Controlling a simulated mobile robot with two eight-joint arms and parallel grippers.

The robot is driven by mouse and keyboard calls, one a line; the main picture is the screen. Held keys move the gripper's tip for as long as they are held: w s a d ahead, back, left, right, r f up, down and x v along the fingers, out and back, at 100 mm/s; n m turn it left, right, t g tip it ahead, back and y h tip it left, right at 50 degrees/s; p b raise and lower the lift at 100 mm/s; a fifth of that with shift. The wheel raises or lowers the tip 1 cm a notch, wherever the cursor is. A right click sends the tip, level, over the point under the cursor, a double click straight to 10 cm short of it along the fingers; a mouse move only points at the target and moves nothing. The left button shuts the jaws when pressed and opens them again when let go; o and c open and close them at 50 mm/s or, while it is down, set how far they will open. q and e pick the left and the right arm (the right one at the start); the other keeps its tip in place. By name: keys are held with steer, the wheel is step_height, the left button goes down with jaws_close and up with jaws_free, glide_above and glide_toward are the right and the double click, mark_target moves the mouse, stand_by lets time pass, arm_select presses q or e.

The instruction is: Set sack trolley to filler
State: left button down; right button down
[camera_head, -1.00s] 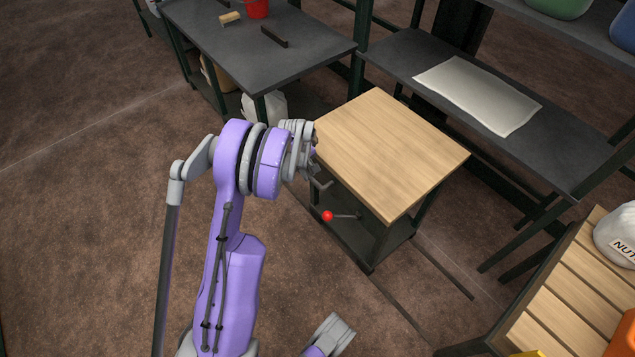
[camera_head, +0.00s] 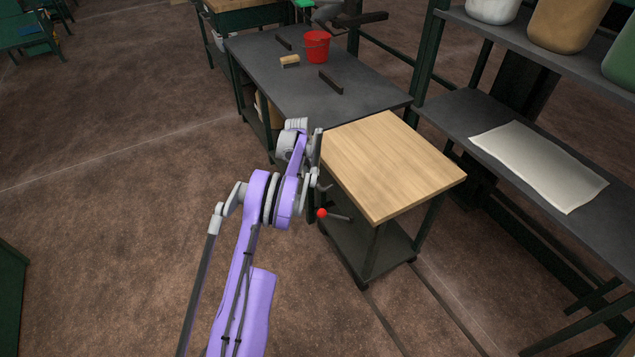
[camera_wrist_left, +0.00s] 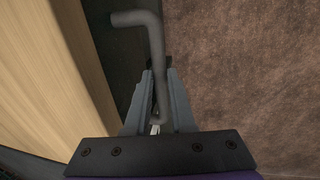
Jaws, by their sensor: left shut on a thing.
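The trolley (camera_head: 393,165) has a light wooden top on a dark frame with a lower shelf (camera_head: 372,248). It stands on floor rails beside the dark workbench. A lever with a red knob (camera_head: 322,213) sticks out from its near left side. My left gripper (camera_head: 319,178) is at the trolley's left edge. In the left wrist view its fingers (camera_wrist_left: 159,100) are closed around a grey bent handle (camera_wrist_left: 154,45) beside the wooden top (camera_wrist_left: 45,75). My right gripper is out of view. I cannot tell which thing is the filler.
The dark workbench (camera_head: 300,85) close behind the trolley holds a red bucket (camera_head: 316,47), a brush (camera_head: 290,61) and dark bars. A shelf at the right bears a pale flat sack (camera_head: 540,165) and bins (camera_head: 566,25). Rails (camera_head: 445,300) run toward the lower right. Floor at left is clear.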

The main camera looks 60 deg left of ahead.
arm_select(q)
steer(key=shift+a+r, duration=0.1)
steer(key=shift+a, duration=0.25)
steer(key=c, duration=0.8)
jaws_free()
steer(key=shift+o, duration=0.2)
step_height(320, 180, up, 10)
steer(key=s+p, duration=0.2)
steer(key=shift+r, duration=0.25)
